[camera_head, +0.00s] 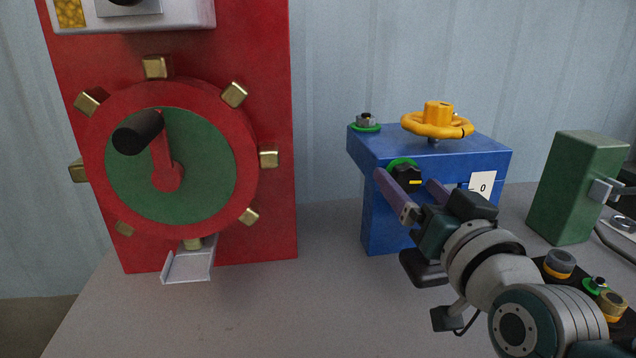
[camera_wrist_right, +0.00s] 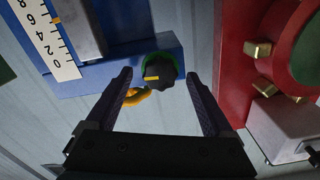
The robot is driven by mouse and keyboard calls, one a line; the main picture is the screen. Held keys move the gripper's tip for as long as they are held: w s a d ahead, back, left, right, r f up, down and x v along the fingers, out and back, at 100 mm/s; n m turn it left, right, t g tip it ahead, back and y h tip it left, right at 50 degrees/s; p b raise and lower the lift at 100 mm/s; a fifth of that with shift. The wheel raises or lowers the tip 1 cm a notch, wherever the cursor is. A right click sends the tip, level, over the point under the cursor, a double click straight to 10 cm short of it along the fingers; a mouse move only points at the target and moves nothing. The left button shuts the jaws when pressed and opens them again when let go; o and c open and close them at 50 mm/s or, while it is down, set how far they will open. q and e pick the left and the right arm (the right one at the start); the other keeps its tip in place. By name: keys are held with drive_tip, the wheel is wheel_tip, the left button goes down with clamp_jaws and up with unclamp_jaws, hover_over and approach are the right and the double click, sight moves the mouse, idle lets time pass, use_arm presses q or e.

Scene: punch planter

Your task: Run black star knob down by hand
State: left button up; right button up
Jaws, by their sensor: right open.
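The black star knob (camera_head: 407,176) sits on the front face of the blue block (camera_head: 372,215), with a green ring behind it and a yellow mark on its face. In the right wrist view the knob (camera_wrist_right: 160,70) lies between and beyond my two fingertips, a little right of the middle of the blue face. My right gripper (camera_head: 408,184) is open, with its purple fingers pointing at the knob. In the right wrist view the open fingers (camera_wrist_right: 165,80) stand on either side of it; I cannot tell if they touch it. My left gripper is not in view.
A yellow handwheel (camera_head: 437,120) and a hex nut (camera_head: 366,121) stand on top of the blue block. A red panel (camera_head: 275,60) with a crank wheel (camera_head: 168,155) is at left. A green block (camera_head: 570,190) stands at right. The table front (camera_head: 290,315) is clear.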

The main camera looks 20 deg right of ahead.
drive_tip(key=v, duration=1)
drive_tip(key=shift+p, duration=0.35)
drive_tip(key=shift+d, duration=0.1)
drive_tip(key=v, duration=0.9)
drive_tip(key=shift+s, duration=0.4)
